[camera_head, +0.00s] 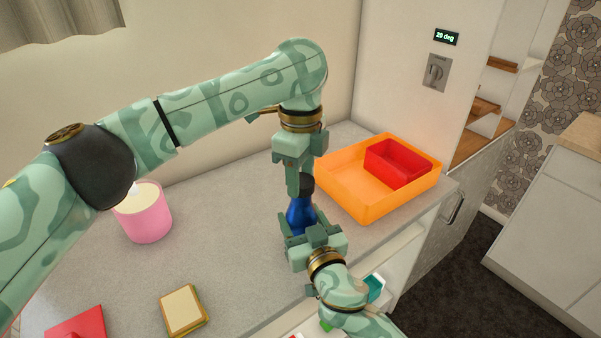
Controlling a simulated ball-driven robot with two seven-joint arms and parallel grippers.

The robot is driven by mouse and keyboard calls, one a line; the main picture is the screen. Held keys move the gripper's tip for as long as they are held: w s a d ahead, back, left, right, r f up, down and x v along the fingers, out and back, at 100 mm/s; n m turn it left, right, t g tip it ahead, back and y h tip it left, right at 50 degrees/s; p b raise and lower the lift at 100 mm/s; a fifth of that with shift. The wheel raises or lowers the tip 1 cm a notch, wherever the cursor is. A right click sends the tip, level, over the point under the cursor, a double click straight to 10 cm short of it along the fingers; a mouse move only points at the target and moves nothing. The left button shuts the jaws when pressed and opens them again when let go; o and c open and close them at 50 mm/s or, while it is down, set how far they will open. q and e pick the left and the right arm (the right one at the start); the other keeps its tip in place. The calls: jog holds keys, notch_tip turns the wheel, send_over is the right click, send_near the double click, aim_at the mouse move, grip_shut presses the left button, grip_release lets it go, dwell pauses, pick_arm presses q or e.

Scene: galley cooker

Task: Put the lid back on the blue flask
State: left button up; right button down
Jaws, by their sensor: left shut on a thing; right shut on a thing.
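The blue flask (299,214) stands upright over the grey worktop, near its front edge. My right gripper (310,230) is shut on the flask's lower body from the front and hides its base. The dark lid (308,184) is at the top of the flask, in line with its neck. My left gripper (300,187) points down from above and is shut on the lid, partly covering it. I cannot tell whether the lid is seated on the neck or just above it.
An orange tray (336,184) with a red box (380,163) in it stands close to the right of the flask. A pink candle pot (146,222), a sandwich-like block (183,311) and a red item (80,325) lie to the left. The worktop between is clear.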

pick_arm(q)
jog(key=m, duration=1)
jog(key=shift+d, duration=0.1)
jog(key=m, duration=0.6)
jog(key=shift+w+m, duration=0.1)
jog(key=shift+m, duration=0.3)
jog(key=m, duration=0.6)
jog(key=shift+m, duration=0.3)
jog(key=m, duration=0.5)
jog(key=shift+d+m, duration=0.1)
jog(key=shift+m, duration=0.3)
jog(key=m, duration=0.3)
jog(key=shift+m, duration=0.4)
jog(key=o, duration=1)
jog(key=shift+c, duration=0.2)
